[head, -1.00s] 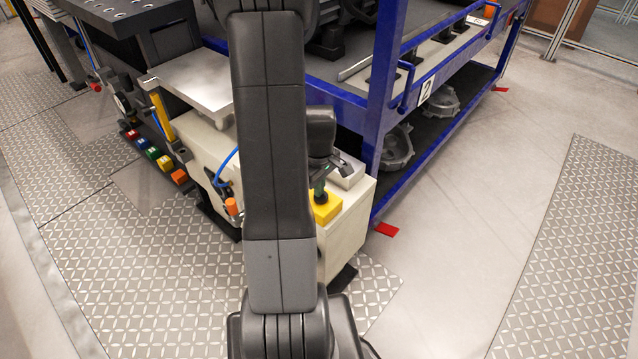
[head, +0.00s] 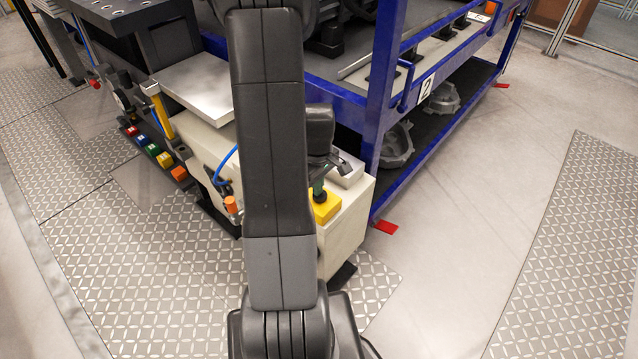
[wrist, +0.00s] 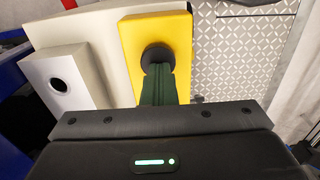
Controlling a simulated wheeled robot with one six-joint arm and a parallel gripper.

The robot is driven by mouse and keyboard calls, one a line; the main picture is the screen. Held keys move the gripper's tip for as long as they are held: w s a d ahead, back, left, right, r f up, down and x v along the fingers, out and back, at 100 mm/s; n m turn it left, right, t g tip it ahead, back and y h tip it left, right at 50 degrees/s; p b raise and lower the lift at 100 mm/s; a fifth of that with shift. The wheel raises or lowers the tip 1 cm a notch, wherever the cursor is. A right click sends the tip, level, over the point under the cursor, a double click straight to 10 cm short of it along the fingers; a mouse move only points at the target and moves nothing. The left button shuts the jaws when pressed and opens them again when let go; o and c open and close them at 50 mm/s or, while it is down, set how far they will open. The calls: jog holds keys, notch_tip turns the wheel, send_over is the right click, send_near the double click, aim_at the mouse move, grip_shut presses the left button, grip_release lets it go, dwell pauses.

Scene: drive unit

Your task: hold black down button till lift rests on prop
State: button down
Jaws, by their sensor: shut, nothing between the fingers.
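A yellow button box (head: 326,207) sits on top of a cream housing (head: 345,225). In the wrist view the box (wrist: 130,40) carries a round black button (wrist: 157,54). My gripper (wrist: 158,70) is shut and empty, its green fingertips at the black button and partly covering it. They appear to touch it, but how far it is pressed I cannot tell. In the head view my gripper (head: 318,190) is just above the yellow box, partly behind my arm. A flat steel plate (head: 200,88), seemingly the lift top, is left of my arm. A yellow post (head: 162,115) stands at its left edge; contact is unclear.
A metal block with a dark hole (wrist: 60,82) is beside the button box. A blue rack (head: 375,130) with castings stands close behind. Coloured blocks (head: 152,150) line the left side. A blue hose and orange knob (head: 231,205) are near my arm.

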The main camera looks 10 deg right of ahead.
notch_tip(320, 180, up, 14)
jog(key=p, duration=0.2)
jog(key=shift+p, duration=0.35)
jog(key=shift+f, duration=0.15)
jog(key=f, duration=0.2)
jog(key=f+b, duration=0.1)
jog(key=f, duration=0.2)
jog(key=f+b, duration=0.1)
jog(key=f, duration=0.2)
jog(key=shift+s+d+f, duration=0.15)
jog(key=shift+d, duration=0.1)
jog(key=shift+a, duration=0.1)
notch_tip(320, 180, up, 8)
jog(key=shift+w+p, duration=0.2)
jog(key=shift+p, duration=0.25)
